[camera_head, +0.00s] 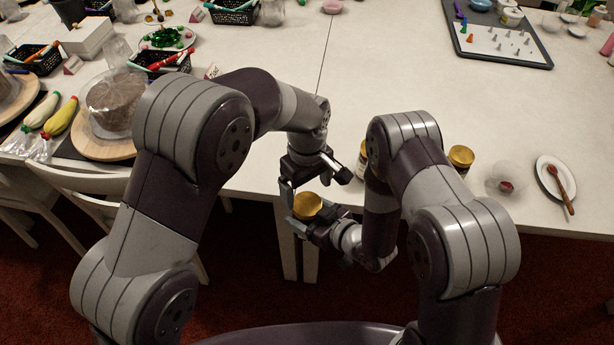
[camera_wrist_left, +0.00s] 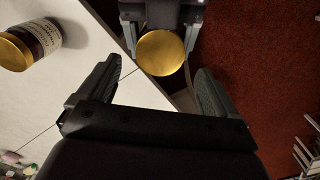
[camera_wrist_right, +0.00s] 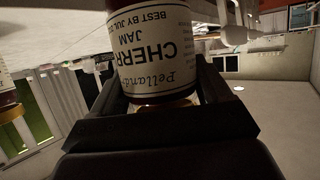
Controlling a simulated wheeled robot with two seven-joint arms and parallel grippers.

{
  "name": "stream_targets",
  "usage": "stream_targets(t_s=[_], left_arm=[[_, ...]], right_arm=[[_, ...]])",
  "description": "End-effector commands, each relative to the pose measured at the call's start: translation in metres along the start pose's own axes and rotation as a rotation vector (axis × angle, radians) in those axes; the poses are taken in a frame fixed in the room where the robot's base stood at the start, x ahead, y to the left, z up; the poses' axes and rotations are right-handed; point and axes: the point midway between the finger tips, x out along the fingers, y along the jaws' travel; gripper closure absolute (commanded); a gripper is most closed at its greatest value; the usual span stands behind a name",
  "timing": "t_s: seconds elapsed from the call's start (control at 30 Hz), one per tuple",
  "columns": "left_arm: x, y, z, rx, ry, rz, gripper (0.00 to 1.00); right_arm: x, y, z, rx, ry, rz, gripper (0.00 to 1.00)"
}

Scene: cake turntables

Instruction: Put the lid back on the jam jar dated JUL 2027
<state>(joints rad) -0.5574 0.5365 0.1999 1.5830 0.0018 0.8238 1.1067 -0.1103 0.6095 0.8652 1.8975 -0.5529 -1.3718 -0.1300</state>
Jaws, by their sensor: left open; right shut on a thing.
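My right gripper (camera_head: 314,220) is shut on a jam jar (camera_wrist_right: 155,55) just off the table's front edge. Its label reads CHERRY JAM, BEST BY JUL 2..., upside down in the right wrist view; the rest of the year is cut off. A round gold lid (camera_head: 307,205) shows at the jar's top, also in the left wrist view (camera_wrist_left: 160,52). I cannot tell whether it is fully seated. My left gripper (camera_head: 316,182) is open and empty, close to the lid, its fingers apart on either side of it in the left wrist view.
Two gold-lidded jars stand on the table (camera_head: 270,150), one partly behind my right arm (camera_head: 363,152), one further right (camera_head: 461,157). A clear bowl (camera_head: 505,181) and a plate with a wooden spoon (camera_head: 556,184) lie at right. Cakes, piping bags and baskets fill the left.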

Motion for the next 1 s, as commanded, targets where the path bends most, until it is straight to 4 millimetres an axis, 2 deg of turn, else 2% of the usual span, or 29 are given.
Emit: stream_targets(t_s=[0.1, 0.3, 0.67, 0.83, 0.87, 1.0], left_arm=[[0.021, -0.001, 0.0, 0.0, -0.002, -0.003, 0.07], [0.043, 0.0, 0.0, 0.001, 0.0, -0.001, 0.07], [0.048, 0.0, 0.0, 0.001, 0.0, 0.0, 0.07], [0.048, 0.0, 0.0, 0.001, 0.0, 0.0, 0.59], [0.048, 0.0, 0.0, 0.001, 0.0, 0.0, 0.65], [0.048, 0.0, 0.0, 0.074, 0.0, 0.001, 0.65]], right_arm=[[0.0, 0.0, -0.001, -0.001, 0.003, 0.001, 1.0], [0.0, 0.0, -0.001, -0.001, 0.003, 0.0, 1.0], [0.0, 0.0, -0.001, -0.001, 0.003, 0.0, 1.0], [0.0, 0.0, -0.001, -0.001, 0.003, 0.0, 1.0], [0.0, 0.0, -0.001, -0.001, 0.003, 0.0, 1.0], [0.0, 0.0, -0.001, -0.001, 0.003, 0.0, 1.0]])
